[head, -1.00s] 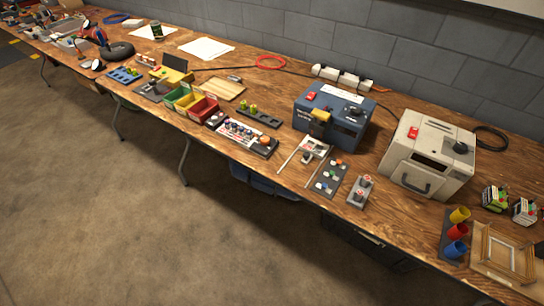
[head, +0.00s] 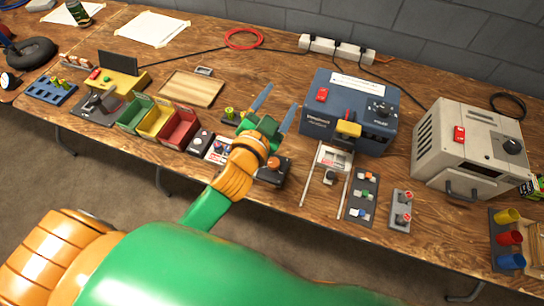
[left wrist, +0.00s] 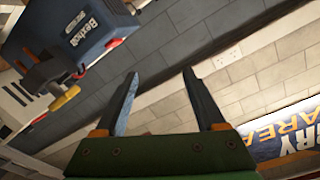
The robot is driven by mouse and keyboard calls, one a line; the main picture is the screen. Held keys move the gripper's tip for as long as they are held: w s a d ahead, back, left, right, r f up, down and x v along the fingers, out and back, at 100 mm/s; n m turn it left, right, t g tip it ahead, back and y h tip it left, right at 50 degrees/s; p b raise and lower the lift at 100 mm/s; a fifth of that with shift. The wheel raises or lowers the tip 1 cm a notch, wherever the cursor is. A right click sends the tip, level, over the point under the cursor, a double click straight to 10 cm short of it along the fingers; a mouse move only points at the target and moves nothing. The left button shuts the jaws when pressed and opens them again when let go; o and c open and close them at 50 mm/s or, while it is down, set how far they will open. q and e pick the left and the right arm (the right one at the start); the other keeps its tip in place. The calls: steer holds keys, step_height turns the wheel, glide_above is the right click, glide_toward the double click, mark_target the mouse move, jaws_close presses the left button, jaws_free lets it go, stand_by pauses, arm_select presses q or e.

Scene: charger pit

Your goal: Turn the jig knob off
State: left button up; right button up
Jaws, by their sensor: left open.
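My left gripper (head: 277,106) is open and empty, raised above the bench left of the blue box (head: 352,88); its parted fingers also show in the left wrist view (left wrist: 159,85). The blue box has a red switch, a yellow part in front and a round black knob (head: 380,108). A beige box (head: 470,165) to its right has a red switch and a black knob (head: 512,147). Nothing readable marks either knob as the jig's, and their settings are too small to tell. In the left wrist view the blue box (left wrist: 75,25) is at upper left. My right gripper is out of view.
A power strip (head: 336,48) and cables lie along the wall. Colored bins (head: 178,128) and a wooden tray (head: 192,88) stand left of my gripper. Two rails (head: 328,172) and small switch panels (head: 362,195) lie before the blue box. Colored cups (head: 510,238) stand at right.

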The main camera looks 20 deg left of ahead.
arm_select(q)
steer(key=s+d+r+m+t+h, duration=0.1)
steer(key=s+d+r+m+h, duration=0.1)
steer(key=d+r+m+h, duration=1.05)
steer(key=s+d+m+g+h, duration=0.5)
steer(key=d+m+g+h, duration=0.25)
steer(key=m+g, duration=0.4)
steer(key=m+g+y, duration=0.6)
steer(key=m+y, duration=0.4)
steer(key=y, duration=1.1)
glide_above(273, 162)
step_height(273, 162, down, 22)
steer(key=shift+a+r, duration=0.1)
steer(key=shift+a, duration=0.05)
step_height(273, 162, down, 6)
steer(key=shift+f+p, duration=0.2)
steer(key=shift+p, duration=0.2)
jaws_close()
